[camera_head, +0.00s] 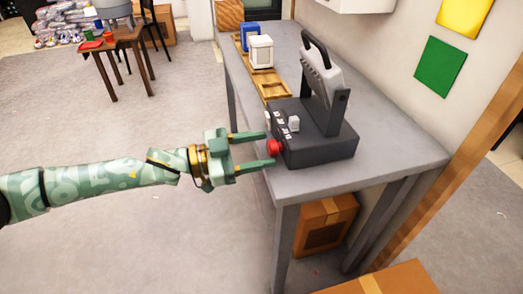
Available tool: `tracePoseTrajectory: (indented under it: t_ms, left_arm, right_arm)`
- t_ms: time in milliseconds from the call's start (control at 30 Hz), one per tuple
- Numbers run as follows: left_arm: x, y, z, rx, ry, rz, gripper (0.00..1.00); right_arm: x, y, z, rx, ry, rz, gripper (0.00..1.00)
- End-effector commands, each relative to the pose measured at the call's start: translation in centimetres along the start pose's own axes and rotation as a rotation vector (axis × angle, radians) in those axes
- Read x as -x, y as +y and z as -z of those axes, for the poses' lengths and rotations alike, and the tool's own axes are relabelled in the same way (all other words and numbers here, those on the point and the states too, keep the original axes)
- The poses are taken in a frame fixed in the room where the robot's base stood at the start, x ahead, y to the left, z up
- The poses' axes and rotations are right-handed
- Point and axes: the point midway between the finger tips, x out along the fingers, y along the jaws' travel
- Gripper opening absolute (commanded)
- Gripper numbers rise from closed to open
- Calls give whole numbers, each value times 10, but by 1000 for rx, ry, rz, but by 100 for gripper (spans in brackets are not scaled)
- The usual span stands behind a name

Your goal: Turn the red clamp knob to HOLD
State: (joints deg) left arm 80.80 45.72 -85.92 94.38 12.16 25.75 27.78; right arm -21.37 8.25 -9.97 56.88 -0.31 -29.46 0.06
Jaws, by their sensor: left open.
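The red clamp knob (275,146) sits on the left side of a dark grey machine (322,150) on the grey table (400,153). My left gripper (272,149) comes in from the left and is open. Its two green fingers lie on the upper and lower sides of the knob in the picture, with the tips close to it. I cannot tell whether they touch it. The machine's top has small white markings and a pale block, but the writing is too small to read. My right gripper is not in view.
A wooden tray (273,90) with a white container (260,52) and a blue container (249,31) lies behind the machine. The machine's raised handle part (322,75) stands above it. Cardboard boxes (325,222) are under and before the table.

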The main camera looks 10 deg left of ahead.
Motion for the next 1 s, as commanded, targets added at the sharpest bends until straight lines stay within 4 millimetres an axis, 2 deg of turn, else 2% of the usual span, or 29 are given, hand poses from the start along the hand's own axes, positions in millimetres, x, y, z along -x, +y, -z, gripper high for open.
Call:
tracePoseTrajectory:
  t_ms: [100,367,400,500,567,733,900,1000]
  left_arm:
    - [-7,0,0,-2,-1,0,54]
    - [-9,0,1,-2,0,1,54]
    - [-9,0,1,-2,0,1,51]
    - [-9,0,1,-2,0,1,23]
    - [-9,0,1,-2,-1,1,9]
    - [-8,0,2,-19,0,1,9]
    - [-8,0,6,-143,1,2,9]
    - [-8,0,5,-230,0,3,9]
  right_arm:
    - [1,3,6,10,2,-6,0]
    - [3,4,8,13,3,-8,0]
    - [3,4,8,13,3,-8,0]
    - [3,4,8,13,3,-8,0]
    - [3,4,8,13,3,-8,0]
    - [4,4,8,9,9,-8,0]
    - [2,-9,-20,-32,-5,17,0]
    - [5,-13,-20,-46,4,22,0]
